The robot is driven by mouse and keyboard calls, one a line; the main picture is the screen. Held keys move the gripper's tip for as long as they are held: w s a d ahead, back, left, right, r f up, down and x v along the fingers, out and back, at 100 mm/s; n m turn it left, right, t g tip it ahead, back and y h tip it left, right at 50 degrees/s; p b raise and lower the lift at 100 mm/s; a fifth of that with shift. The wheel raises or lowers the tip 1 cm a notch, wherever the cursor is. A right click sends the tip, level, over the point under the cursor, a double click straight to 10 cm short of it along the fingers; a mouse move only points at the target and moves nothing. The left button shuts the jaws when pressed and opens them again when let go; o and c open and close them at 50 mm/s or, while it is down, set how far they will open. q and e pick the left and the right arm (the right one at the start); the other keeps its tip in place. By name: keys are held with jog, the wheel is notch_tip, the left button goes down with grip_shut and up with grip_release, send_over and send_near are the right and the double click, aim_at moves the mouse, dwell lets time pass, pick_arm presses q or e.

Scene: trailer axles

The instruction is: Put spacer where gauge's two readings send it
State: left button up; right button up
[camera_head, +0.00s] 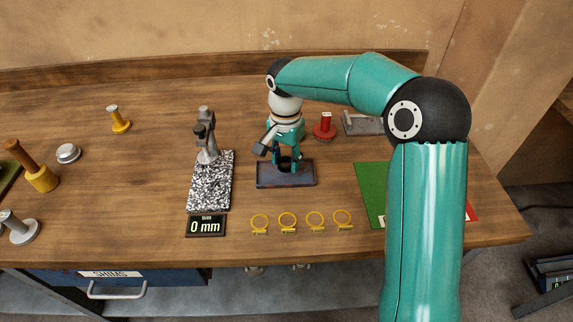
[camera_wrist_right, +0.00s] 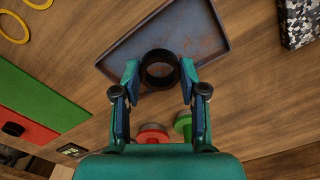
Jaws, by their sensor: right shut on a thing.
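The spacer, a black ring (camera_wrist_right: 158,69), sits between the fingertips of my right gripper (camera_wrist_right: 159,78) in the right wrist view. My right gripper (camera_head: 287,164) is shut on it, above or at the dark blue tray (camera_head: 300,182); contact with the tray cannot be told. The tray's rim also shows in the wrist view (camera_wrist_right: 125,52). The gauge (camera_head: 206,135) is a grey stand on a speckled granite base (camera_head: 210,185), left of the tray. Its display (camera_head: 206,226) reads 0 mm. My left gripper is not in view.
Several yellow rings (camera_head: 287,221) lie in front of the tray. A green mat (camera_head: 370,190) and a red mat (camera_head: 473,212) are at the right, partly behind my arm. A red-based weight (camera_head: 324,127) stands behind the tray. Knobbed pieces (camera_head: 40,178) stand at the left.

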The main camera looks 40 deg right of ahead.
aim_at(286, 162)
jog(key=shift+f, duration=1.35)
jog(key=shift+s, duration=0.1)
jog(key=o, duration=1.1)
jog(key=shift+o, duration=0.2)
notch_tip(286, 162, up, 12)
